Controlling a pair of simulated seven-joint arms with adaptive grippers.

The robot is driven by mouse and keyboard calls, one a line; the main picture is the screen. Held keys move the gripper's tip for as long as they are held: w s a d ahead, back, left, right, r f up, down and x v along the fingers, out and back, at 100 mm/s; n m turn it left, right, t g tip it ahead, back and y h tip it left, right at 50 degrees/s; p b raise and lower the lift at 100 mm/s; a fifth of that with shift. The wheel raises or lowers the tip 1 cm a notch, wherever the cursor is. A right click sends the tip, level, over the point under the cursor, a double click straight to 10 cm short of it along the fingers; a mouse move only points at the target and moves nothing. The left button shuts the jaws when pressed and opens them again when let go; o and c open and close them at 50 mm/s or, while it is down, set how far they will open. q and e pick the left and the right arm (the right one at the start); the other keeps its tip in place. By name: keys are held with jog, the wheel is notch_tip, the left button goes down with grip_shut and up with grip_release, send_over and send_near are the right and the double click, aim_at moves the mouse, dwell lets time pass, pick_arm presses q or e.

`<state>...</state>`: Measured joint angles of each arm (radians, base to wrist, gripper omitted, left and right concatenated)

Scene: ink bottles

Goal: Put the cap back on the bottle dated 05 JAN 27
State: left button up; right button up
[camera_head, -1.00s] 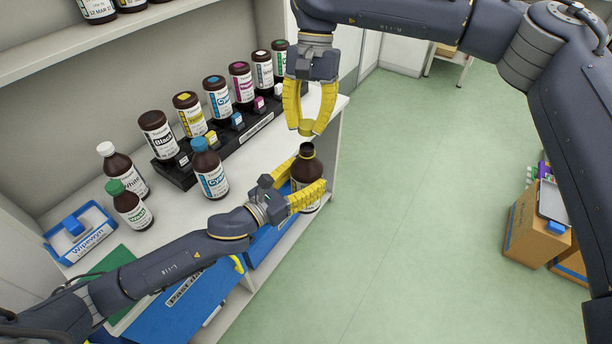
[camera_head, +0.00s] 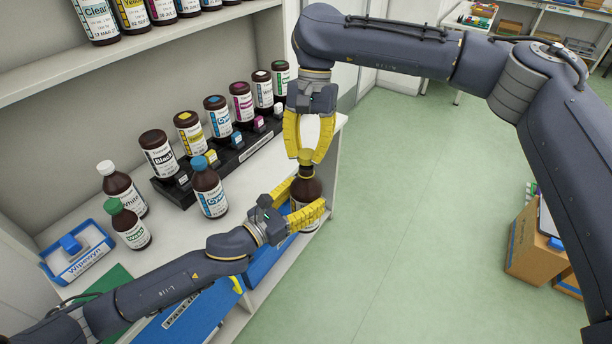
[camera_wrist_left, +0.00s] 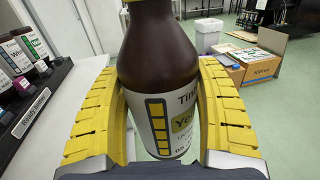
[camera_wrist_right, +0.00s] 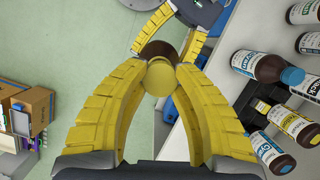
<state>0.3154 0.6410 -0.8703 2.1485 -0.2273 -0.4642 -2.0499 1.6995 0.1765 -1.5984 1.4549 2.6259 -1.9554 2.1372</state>
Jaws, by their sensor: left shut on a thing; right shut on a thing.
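My right gripper (camera_head: 306,158) points down and is shut on a yellow cap (camera_head: 306,155) at the bottle's mouth. In the right wrist view the yellow cap (camera_wrist_right: 160,78) sits between the fingertips, over the bottle's shoulder (camera_wrist_right: 158,50). Whether it is threaded on cannot be told.
A black rack (camera_head: 172,190) with several labelled bottles runs along the bench. A blue Wipewyn box (camera_head: 80,255) lies far left.

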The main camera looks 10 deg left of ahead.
jog(key=shift+f, duration=0.1)
dwell(0.4)
jog(key=shift+f, duration=0.85)
jog(key=shift+f, duration=0.55)
